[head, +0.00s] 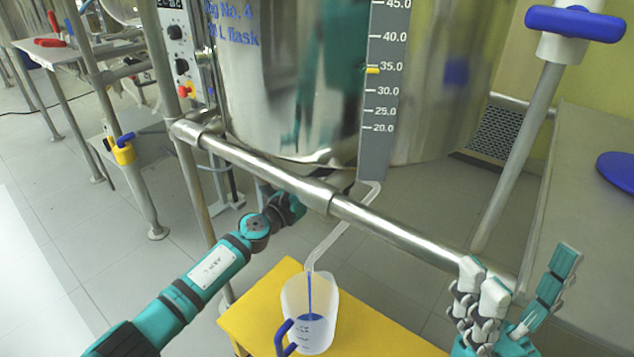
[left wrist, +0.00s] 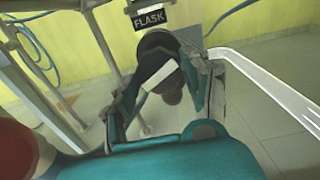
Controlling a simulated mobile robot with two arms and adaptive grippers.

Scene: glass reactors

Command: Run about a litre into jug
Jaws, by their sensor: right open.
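The jug (head: 309,298) is translucent white with a blue handle and stands on a yellow stool (head: 375,335). A thin blue stream falls into it from the clear outlet tube (head: 331,237), and a little blue liquid lies low in it. The tube also shows in the left wrist view (left wrist: 270,84). My left gripper (head: 287,208) reaches under the steel vessel (head: 285,75). In the left wrist view its fingers (left wrist: 162,100) flank a dark valve part (left wrist: 155,52) below a "FLASK" label (left wrist: 149,18); their grip is unclear. My right gripper (head: 522,285) is open and empty.
A steel rail (head: 400,235) crosses in front of the vessel. A scale strip (head: 378,110) has a yellow marker near 35. A bench (head: 590,220) is at right, and a blue-handled bar (head: 520,150) slants beside it. A control panel (head: 181,55) is at left.

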